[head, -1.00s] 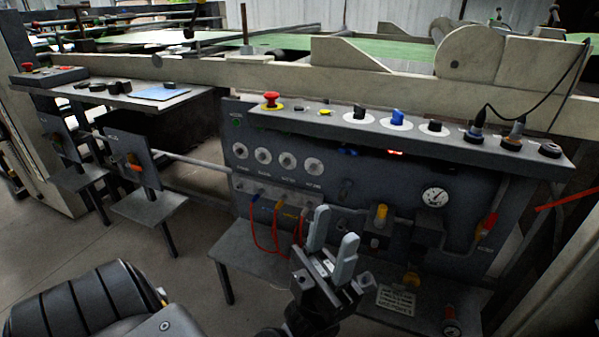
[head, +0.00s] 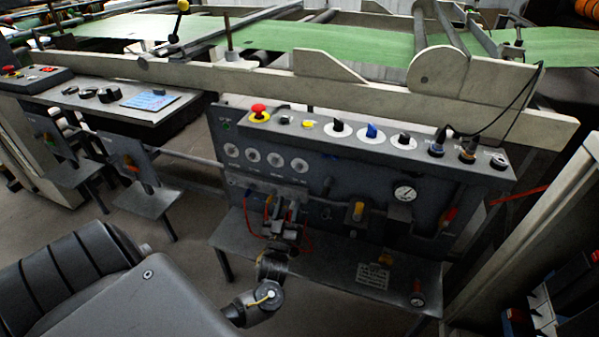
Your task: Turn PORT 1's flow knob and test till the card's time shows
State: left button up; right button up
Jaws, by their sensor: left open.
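My left gripper (head: 287,193) is open, in front of the dark control panel (head: 335,180), just below a row of white round dials (head: 253,155). The dial labels are too small to read, so I cannot tell which part is PORT 1's flow knob. Red hoses (head: 247,222) hang beside and behind the gripper, which hides part of the fittings there. My right gripper is not in view.
The sloping top ledge carries a red emergency button (head: 258,112), a blue selector (head: 371,131) and other knobs. A pressure gauge (head: 404,194) and a yellow-topped fitting (head: 358,211) are right of my gripper. A side table (head: 115,117) holds a blue sheet (head: 150,100).

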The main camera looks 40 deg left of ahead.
aim_at(298, 170)
pick_arm(q)
jog(key=x, duration=0.9)
jog(key=shift+w+b, duration=0.1)
jog(key=shift+b, duration=0.2)
jog(key=shift+x, duration=0.8)
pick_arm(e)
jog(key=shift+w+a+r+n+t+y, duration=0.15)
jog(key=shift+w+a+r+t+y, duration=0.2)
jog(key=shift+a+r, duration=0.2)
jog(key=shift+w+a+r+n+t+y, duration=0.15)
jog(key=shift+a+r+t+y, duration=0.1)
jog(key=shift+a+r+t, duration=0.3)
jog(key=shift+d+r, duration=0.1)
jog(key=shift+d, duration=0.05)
pick_arm(q)
grip_shut()
